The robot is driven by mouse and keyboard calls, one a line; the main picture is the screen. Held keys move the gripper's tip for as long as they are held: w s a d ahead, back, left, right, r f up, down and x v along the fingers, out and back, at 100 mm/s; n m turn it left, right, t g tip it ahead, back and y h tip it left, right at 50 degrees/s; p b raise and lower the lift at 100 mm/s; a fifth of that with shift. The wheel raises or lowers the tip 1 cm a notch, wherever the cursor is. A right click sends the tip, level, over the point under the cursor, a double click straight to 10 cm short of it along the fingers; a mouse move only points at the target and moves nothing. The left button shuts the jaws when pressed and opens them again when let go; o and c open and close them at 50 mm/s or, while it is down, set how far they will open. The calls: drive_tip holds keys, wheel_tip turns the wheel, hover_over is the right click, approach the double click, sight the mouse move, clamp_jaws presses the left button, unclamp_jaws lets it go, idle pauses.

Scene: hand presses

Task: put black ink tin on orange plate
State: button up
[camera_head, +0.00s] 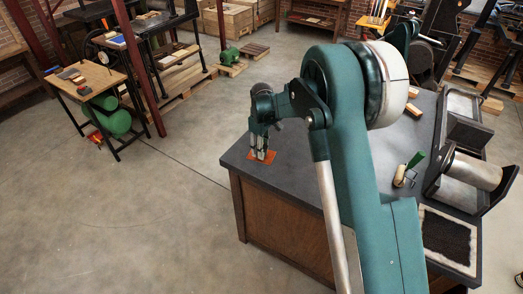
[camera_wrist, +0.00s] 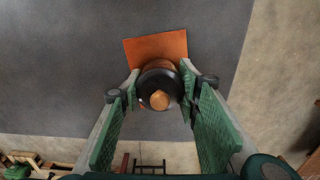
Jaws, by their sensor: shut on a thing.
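The orange plate (camera_head: 268,157) lies flat near the left corner of the dark table top. It also shows in the wrist view (camera_wrist: 155,47), partly covered by what I hold. My gripper (camera_head: 262,152) points down over the plate. In the wrist view its green-padded fingers (camera_wrist: 160,88) are shut on a round black thing with a tan knob in its middle, which I take to be the black ink tin (camera_wrist: 149,104). A brown rounded part shows on its far side. It overlaps the plate's near edge in this view. I cannot tell whether it touches the plate.
The dark table top (camera_head: 300,178) is bare around the plate, with its edge close by. A green-handled roller (camera_head: 405,172), an inked black slab (camera_head: 446,240) and a press (camera_head: 468,168) occupy its right side. Small wooden blocks (camera_head: 412,108) lie farther back.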

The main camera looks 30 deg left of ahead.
drive_tip(key=shift+f, duration=0.25)
drive_tip(key=shift+f, duration=0.15)
drive_tip(key=o, duration=1)
drive_tip(key=shift+r, duration=0.2)
wheel_tip(320, 180, up, 12)
drive_tip(key=shift+f, duration=0.1)
idle(0.6)
idle(0.3)
